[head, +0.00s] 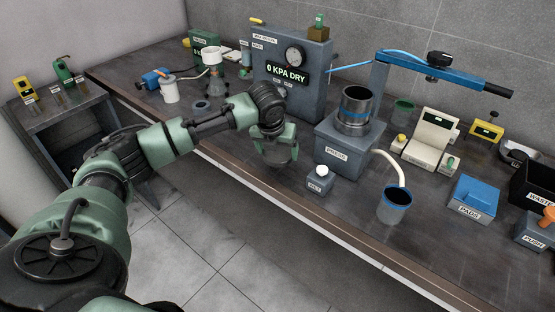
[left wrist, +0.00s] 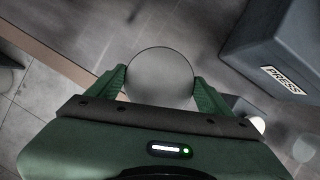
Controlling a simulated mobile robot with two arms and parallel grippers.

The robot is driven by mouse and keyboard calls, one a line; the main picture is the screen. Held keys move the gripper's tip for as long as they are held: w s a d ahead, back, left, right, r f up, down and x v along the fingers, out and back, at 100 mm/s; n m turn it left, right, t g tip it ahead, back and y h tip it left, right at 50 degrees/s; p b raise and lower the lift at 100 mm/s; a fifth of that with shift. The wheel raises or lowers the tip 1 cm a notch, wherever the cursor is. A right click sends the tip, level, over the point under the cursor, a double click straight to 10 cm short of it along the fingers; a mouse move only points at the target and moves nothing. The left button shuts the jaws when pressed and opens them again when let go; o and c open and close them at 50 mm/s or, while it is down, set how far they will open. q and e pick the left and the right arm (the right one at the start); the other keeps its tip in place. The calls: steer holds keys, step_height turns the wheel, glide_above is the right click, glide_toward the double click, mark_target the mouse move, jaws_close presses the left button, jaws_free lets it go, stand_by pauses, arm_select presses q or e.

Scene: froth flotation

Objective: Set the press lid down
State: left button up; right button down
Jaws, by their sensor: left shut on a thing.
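My left gripper (head: 277,160) points down above the front part of the bench, to the left of the press (head: 340,157). In the left wrist view its green fingers (left wrist: 160,84) are shut on the sides of a round grey disc, the press lid (left wrist: 160,68). My right gripper is not in view.
A blue lever arm (head: 430,68) reaches right from a post behind the cylinder. A small white-capped bottle (head: 320,180) stands before the press, and a blue-rimmed cup (head: 395,206) stands under its spout. The gauge box (head: 290,72) is behind my gripper.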

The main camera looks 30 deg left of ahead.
mark_target(276, 156)
arm_select(q)
steer(key=shift+f, duration=1.95)
steer(key=o, duration=1.7)
steer(key=shift+f, duration=0.1)
steer(key=shift+o, duration=0.2)
steer(key=v, duration=1.2)
steer(key=shift+b, duration=0.35)
